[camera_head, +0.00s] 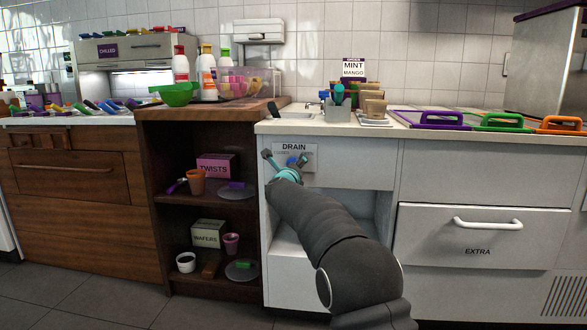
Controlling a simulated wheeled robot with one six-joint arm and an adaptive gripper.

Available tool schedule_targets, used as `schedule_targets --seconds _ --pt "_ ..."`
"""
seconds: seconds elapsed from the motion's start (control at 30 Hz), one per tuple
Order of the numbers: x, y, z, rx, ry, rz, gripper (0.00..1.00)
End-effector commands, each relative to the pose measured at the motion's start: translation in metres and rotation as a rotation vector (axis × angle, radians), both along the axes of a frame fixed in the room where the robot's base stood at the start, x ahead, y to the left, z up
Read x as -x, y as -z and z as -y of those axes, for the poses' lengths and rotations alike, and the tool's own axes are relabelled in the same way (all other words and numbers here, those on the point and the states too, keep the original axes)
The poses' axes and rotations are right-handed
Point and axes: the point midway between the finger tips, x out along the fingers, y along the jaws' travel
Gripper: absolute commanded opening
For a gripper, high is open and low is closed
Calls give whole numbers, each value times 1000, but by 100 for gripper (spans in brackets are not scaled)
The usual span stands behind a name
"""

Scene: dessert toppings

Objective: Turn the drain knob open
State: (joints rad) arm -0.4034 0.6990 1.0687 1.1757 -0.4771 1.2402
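The drain panel (311,165) is a light plate marked "DRAIN" on the front of the white counter cabinet. A small blue knob (292,161) shows on it, partly hidden by my gripper. My gripper (286,156) is right in front of the panel, with its dark fingertips spread apart to the left and right of the blue knob. It looks open. I cannot tell whether either finger touches the knob or the panel. The small print under the word "DRAIN" and the knob's exact angle are too small to make out.
Above are a sink (294,115) and a grey container (338,114) with scoops on the white countertop. A dark wooden shelf (207,205) with boxes and cups stands left of the panel. An open recess lies below it. The "EXTRA" drawer (482,236) is at right.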

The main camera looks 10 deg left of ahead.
Motion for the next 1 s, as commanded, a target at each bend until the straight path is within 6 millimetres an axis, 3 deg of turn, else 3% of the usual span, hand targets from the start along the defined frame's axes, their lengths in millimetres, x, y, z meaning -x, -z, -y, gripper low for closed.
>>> schedule_targets --seconds 0.27,0.8,1.0 --pt "11 -1 -1 1 -1 -1 73" --pt "95 -1 -3 0 -1 1 73" --pt "115 0 -4 0 0 0 73"
